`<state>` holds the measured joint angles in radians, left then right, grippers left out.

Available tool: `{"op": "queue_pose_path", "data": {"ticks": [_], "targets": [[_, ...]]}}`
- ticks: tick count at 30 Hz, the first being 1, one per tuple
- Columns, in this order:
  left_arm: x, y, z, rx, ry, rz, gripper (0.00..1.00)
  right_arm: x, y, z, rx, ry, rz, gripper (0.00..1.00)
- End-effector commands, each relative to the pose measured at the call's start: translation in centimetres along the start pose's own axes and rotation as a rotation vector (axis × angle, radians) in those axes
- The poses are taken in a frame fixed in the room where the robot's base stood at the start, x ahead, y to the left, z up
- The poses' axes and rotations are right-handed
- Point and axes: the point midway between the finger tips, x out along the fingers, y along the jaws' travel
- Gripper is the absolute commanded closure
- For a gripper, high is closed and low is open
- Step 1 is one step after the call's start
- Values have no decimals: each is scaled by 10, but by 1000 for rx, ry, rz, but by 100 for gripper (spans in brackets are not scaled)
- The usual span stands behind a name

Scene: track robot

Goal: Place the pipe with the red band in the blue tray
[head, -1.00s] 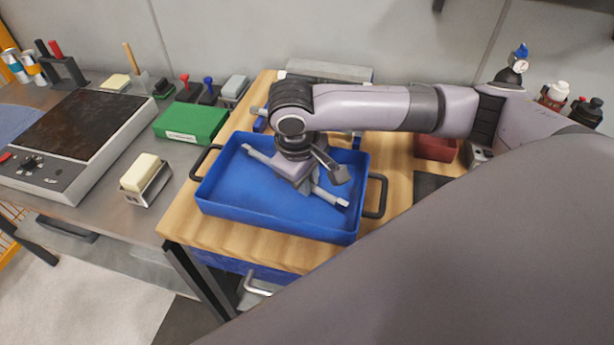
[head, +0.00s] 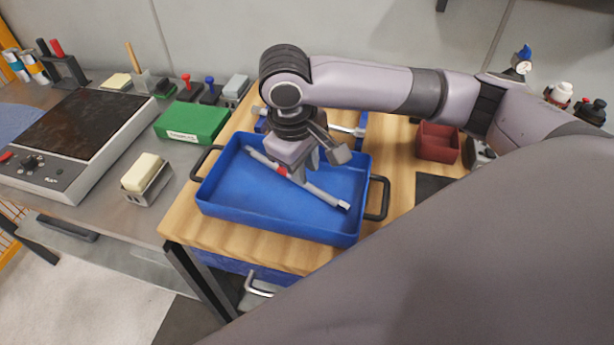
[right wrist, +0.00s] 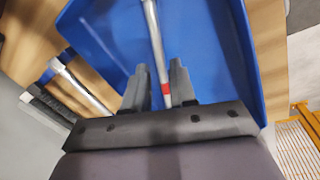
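The grey pipe with the red band (head: 322,193) lies slantwise inside the blue tray (head: 233,205), its red band showing just below my right gripper. My right gripper (head: 308,172) is above the pipe, with its fingers apart and nothing between them that it holds. In the right wrist view, the pipe (right wrist: 153,35) runs down between the open fingers (right wrist: 160,85), with the red band near the right finger. The blue tray (right wrist: 215,60) is behind it. My left gripper is not in view.
Another pipe (head: 345,129) rests on a blue holder behind the tray. A dark red bin (head: 438,143) stands to the right. A green box (head: 192,122), a sponge holder (head: 147,180) and a hot plate (head: 75,140) are on the left.

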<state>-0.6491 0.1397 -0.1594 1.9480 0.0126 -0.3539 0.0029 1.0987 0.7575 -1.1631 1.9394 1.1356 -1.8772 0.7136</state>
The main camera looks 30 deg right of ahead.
Motion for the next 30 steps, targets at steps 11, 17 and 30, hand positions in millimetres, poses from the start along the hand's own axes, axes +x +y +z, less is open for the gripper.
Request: {"op": "queue_pose_path", "data": {"ticks": [11,17,30], "targets": [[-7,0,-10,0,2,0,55,-65,1,-1,2,4,2,74],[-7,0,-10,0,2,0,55,-69,1,0,2,3,3,74],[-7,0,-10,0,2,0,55,-69,2,0,2,3,3,74]]}}
